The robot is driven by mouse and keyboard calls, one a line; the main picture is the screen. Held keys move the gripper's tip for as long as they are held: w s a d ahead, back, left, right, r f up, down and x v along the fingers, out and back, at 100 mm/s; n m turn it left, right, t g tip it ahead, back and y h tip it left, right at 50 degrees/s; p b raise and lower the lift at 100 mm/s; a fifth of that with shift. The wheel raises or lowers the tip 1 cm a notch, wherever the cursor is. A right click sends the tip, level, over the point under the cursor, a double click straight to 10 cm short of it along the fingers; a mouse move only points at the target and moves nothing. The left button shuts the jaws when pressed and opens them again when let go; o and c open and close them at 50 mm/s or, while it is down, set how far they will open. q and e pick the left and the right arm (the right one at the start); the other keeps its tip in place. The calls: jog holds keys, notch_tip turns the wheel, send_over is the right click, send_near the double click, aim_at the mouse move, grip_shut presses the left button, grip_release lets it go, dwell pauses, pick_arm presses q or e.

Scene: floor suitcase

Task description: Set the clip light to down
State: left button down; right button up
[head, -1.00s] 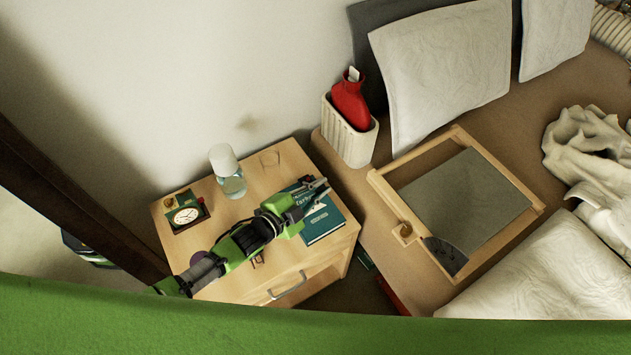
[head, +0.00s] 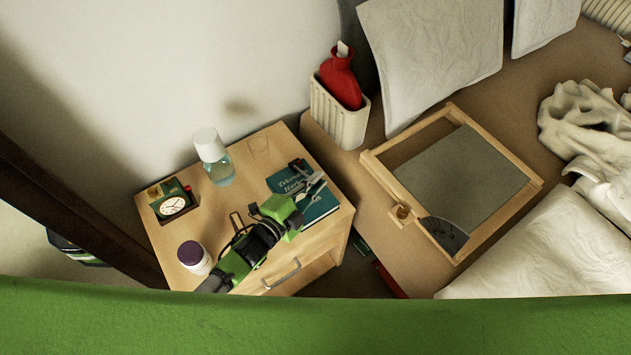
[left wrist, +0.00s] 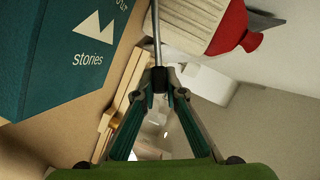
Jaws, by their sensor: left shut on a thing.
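A teal book (head: 312,207) lies on the right end of the nightstand top; its side with "stories" shows large in the left wrist view (left wrist: 62,50). My left gripper (head: 314,184) is over the book. In the left wrist view its fingertips (left wrist: 158,78) are shut on a thin grey rod (left wrist: 156,30), which looks like the clip light's stem and runs up out of the picture. A small dark and red part (head: 298,165) at the book's far edge may belong to the clip light. I cannot make out its lamp head or its angle. My right gripper is not in view.
A clock (head: 173,206), a clear bottle with a white cap (head: 214,158) and a purple-lidded jar (head: 192,256) stand on the nightstand (head: 270,150). A cream ribbed holder (head: 338,118) with a red hot-water bottle (head: 341,78) and a wooden-framed tray (head: 480,130) are to the right.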

pick_arm(q)
jog(key=c, duration=2.1)
grip_release()
jog(key=v, duration=1.2)
jog(key=shift+f, duration=0.15)
